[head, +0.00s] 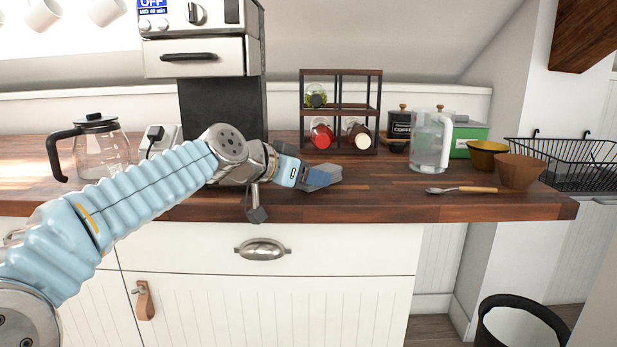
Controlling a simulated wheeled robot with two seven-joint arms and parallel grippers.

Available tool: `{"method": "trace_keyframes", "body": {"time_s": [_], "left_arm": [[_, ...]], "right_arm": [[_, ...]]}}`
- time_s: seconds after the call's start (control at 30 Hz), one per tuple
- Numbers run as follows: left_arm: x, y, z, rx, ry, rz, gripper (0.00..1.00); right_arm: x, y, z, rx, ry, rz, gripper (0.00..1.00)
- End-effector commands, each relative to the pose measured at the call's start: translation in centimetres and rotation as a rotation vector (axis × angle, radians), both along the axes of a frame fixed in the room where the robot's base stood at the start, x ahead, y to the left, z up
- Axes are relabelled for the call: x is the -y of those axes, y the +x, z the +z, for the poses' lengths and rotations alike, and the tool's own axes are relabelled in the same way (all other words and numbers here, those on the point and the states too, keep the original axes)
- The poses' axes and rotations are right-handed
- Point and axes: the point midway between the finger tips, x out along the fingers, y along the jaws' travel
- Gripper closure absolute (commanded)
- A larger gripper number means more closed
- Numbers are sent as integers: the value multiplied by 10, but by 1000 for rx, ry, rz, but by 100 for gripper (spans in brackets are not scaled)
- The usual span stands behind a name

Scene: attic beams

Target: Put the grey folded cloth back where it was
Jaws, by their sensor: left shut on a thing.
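My left gripper (307,176) reaches in from the left over the wooden counter and is shut on the grey folded cloth (323,174). The cloth shows as a small grey-blue bundle at the fingertips, partly hidden by the gripper. It is at or just above the counter top, in front of the dark rack; I cannot tell whether it touches the wood. My right gripper is not in view.

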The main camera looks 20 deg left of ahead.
Motion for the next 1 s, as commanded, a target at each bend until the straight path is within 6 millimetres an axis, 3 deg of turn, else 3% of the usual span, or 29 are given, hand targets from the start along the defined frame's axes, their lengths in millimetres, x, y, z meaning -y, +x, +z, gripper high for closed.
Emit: {"method": "trace_keyframes", "body": {"time_s": [0.23,0.27,0.43,0.77,1.0], "left_arm": [[0,0,-3,0,0,0,78],[0,0,-3,0,0,0,47],[0,0,-1,0,0,0,23],[0,0,3,1,0,0,23],[-20,-36,18,4,-1,2,23]], "right_arm": [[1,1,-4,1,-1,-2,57],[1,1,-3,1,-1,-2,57],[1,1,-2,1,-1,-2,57],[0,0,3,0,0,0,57],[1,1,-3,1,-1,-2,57]]}}
